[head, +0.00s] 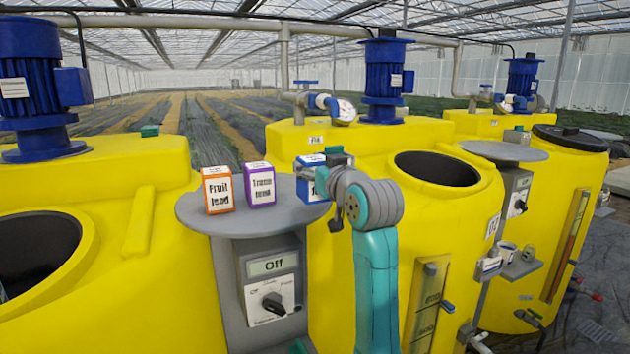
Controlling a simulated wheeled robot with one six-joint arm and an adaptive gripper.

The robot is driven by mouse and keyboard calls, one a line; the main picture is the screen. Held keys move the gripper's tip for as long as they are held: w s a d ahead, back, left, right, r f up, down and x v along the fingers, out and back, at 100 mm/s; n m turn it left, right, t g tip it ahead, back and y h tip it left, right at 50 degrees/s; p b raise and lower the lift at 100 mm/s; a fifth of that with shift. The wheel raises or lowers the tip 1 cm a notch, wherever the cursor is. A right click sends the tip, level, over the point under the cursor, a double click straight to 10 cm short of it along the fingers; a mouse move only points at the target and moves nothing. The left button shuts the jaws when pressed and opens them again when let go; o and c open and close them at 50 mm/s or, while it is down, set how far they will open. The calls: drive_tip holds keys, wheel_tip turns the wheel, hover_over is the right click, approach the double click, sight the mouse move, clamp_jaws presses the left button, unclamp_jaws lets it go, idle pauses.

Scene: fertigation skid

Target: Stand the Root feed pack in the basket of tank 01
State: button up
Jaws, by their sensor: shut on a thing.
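A white pack with blue edges (306,186) is at the right edge of the round grey shelf; its label is mostly hidden behind my arm, so I cannot read its name. My gripper (326,161) is shut on it from above. I cannot tell whether the pack still touches the shelf. The orange-edged Fruit feed pack (218,190) and purple-edged Trace feed pack (260,185) stand upright to its left. No basket is clearly visible, and I cannot tell which tank is 01.
The round grey shelf (197,212) stands above a control box (270,282) reading Off. Yellow tanks with dark openings stand at left (90,235) and middle (400,165). Blue motors (386,80) and pipes rise behind. A second round shelf (503,151) is empty.

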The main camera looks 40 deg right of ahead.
drive_tip(key=shift+f, duration=1.4)
drive_tip(key=shift+f, duration=0.15)
drive_tip(key=o, duration=1.5)
drive_tip(key=shift+c, duration=0.2)
drive_tip(key=shift+f, duration=0.1)
drive_tip(key=v, duration=1)
drive_tip(key=shift+s+a+r, duration=0.3)
drive_tip(key=shift+a, duration=0.15)
